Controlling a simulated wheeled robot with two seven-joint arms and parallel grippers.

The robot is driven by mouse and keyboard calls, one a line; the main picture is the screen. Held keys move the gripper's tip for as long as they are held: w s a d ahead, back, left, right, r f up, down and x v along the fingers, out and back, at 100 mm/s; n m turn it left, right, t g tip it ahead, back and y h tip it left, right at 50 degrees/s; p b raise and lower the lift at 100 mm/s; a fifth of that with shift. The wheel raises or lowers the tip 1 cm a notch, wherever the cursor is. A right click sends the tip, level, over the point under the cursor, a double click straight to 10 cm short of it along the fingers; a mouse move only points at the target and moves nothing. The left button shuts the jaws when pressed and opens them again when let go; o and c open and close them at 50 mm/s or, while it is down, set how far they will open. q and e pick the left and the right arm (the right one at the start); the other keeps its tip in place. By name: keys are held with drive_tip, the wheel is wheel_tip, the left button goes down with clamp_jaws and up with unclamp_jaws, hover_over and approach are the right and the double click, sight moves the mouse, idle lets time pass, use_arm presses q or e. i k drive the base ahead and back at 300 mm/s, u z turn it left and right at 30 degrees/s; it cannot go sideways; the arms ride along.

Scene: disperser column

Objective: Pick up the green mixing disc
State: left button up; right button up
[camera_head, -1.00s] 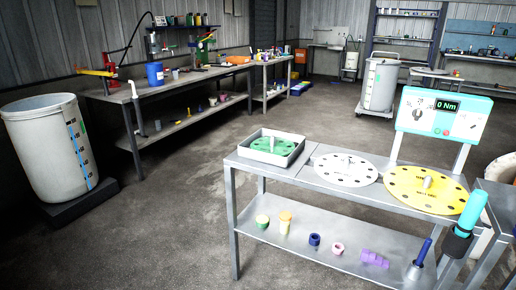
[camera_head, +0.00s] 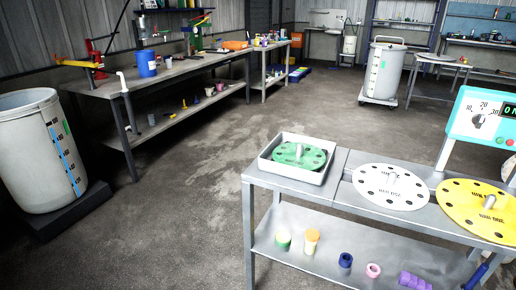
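The green mixing disc (camera_head: 285,154) lies in a shallow grey-white tray (camera_head: 308,177) at the left end of the metal table. It has a pale upright hub at its centre and dark holes around it. A white disc (camera_head: 372,196) and a larger yellow disc (camera_head: 455,200) lie flat on the table to its right. Neither of my grippers shows in the view.
The metal table (camera_head: 345,168) has a lower shelf with several small coloured parts. A teal torque display box (camera_head: 478,107) stands behind the yellow disc. A large grey barrel (camera_head: 28,150) stands at the left; open floor lies between it and the table.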

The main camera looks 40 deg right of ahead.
sight(301, 156)
drive_tip(key=z, duration=0.25)
drive_tip(key=i, duration=0.9)
drive_tip(key=z, duration=0.55)
